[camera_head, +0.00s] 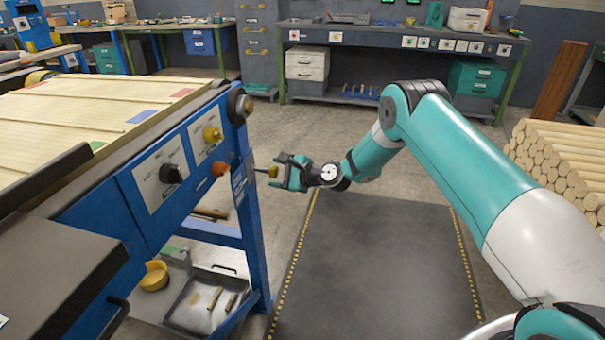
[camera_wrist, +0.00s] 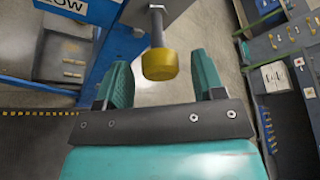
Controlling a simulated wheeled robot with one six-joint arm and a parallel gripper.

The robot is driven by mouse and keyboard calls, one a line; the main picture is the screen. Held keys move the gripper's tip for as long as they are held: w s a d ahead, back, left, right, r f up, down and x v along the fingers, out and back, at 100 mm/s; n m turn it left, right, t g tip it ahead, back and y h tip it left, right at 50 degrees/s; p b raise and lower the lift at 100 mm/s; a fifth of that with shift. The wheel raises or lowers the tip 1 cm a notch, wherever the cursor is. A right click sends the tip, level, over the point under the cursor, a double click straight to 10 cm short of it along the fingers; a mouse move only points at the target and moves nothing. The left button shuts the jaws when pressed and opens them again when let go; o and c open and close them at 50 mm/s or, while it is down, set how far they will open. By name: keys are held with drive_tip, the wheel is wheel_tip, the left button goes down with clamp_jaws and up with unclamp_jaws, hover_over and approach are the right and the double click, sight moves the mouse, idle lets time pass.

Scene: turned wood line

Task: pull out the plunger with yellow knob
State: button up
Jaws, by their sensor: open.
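The plunger's yellow knob (camera_wrist: 160,65) sits on a grey rod (camera_wrist: 157,27) in the wrist view. It lies between the two teal fingers of my gripper (camera_wrist: 163,82), with a visible gap on each side. My gripper is open. In the head view, the small yellow knob (camera_head: 273,171) stands out from the end of the blue machine frame (camera_head: 247,205), at the mouth of my gripper (camera_head: 281,171). My gripper reaches it from the right. The rod's far end at the frame is hard to make out.
The machine panel carries a black dial (camera_head: 171,174), another yellow knob (camera_head: 213,134) and an orange knob (camera_head: 220,168), close to my gripper. A grey tray (camera_head: 187,312) lies below. A dark mat (camera_head: 375,260) leaves free floor to the right. Stacked round wood (camera_head: 560,165) stands at far right.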

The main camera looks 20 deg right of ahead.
drive_tip(key=v, duration=1.6)
drive_tip(key=shift+s+d, duration=0.15)
drive_tip(key=shift+r, duration=0.1)
